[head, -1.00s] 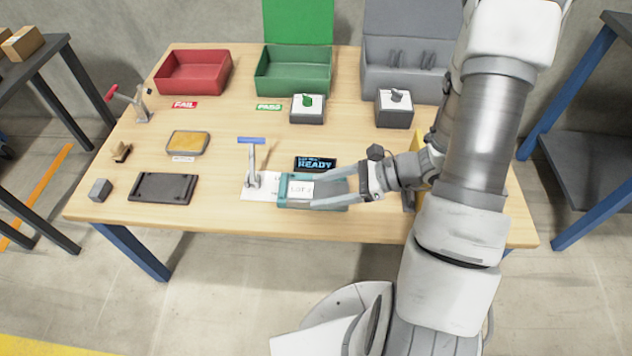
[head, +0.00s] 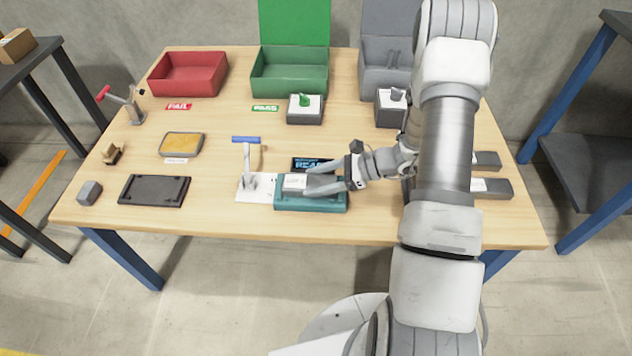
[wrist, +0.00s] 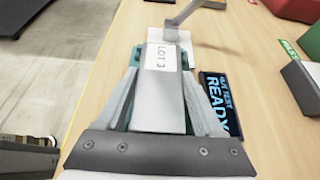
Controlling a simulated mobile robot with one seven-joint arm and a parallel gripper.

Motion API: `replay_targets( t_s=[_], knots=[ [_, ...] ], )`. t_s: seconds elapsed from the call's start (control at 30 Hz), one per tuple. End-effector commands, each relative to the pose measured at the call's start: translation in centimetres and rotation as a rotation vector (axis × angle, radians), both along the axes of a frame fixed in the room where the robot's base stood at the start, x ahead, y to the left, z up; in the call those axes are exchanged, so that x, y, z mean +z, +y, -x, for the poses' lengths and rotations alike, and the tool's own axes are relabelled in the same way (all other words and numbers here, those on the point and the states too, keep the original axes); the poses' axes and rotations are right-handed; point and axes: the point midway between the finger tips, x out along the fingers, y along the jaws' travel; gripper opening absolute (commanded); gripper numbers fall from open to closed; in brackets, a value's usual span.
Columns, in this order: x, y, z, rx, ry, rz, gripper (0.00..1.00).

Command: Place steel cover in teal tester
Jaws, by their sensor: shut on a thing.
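The steel cover (wrist: 158,105) is a flat grey plate with a white LOT 3 label. It lies between the two fingers of my gripper (wrist: 160,95), which is shut on it. In the head view the cover (head: 294,182) is over the back part of the teal tester (head: 312,204), whose front strip shows bare. Teal edges also show beside the cover in the wrist view. I cannot tell whether the cover touches the tester. In the head view my gripper (head: 318,184) reaches in from the right and its fingers partly hide the cover.
A blue-handled clamp (head: 247,165) stands just left of the tester. A READY display (head: 310,163) lies behind it. A black tray (head: 155,190) is further left. Red (head: 190,75) and green (head: 290,72) bins stand at the back.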

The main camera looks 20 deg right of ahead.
Motion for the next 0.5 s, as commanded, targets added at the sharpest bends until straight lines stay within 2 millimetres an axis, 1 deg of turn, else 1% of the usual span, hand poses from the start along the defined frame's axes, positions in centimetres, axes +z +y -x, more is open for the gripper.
replay_targets(
  t_s=[0.13,0.27,0.3,0.37,0.4,0.47,0.5],
  knots=[
    [0.23,0.0,-0.04,0.0,-0.003,-0.001,0.0],
    [-0.17,-0.02,-0.03,0.0,-0.002,-0.001,0.0],
    [-0.24,-0.03,-0.01,0.0,-0.001,0.0,0.71],
    [-0.14,-0.03,-0.01,0.0,-0.001,0.0,0.82],
    [-0.14,-0.03,-0.01,0.0,-0.001,0.0,0.89],
    [-0.13,-0.03,-0.01,0.0,-0.001,0.0,1.0],
    [-0.13,-0.03,-0.01,0.0,-0.001,0.0,1.0]
  ],
)
